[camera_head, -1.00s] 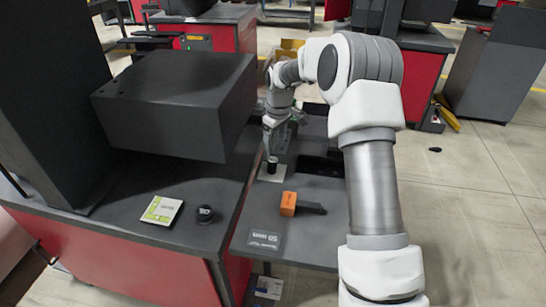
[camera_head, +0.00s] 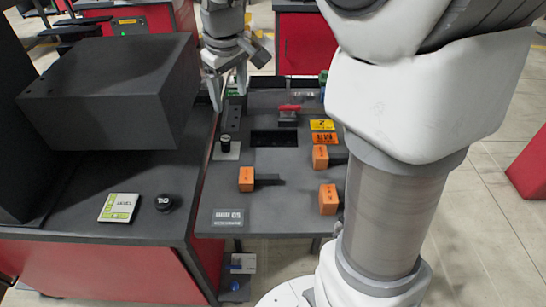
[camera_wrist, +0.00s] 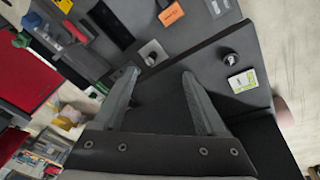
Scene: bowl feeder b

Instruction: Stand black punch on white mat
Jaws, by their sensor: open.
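The black punch (camera_head: 225,140) stands upright on the small white mat (camera_head: 233,154), at the left edge of the lower grey worktop. In the wrist view the punch (camera_wrist: 152,58) and the pale mat (camera_wrist: 150,46) show beyond the fingertips. My gripper (camera_head: 229,98) is open and empty, above the punch and apart from it. Its two spread fingers also show in the wrist view (camera_wrist: 158,73), with nothing between them.
A black round cap (camera_head: 164,203) and a white-green card (camera_head: 119,207) lie on the left bench. Orange blocks (camera_head: 246,180) with dark handles lie on the lower worktop (camera_head: 275,210), near a dark slot (camera_head: 273,138). A large dark box (camera_head: 110,95) overhangs at left.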

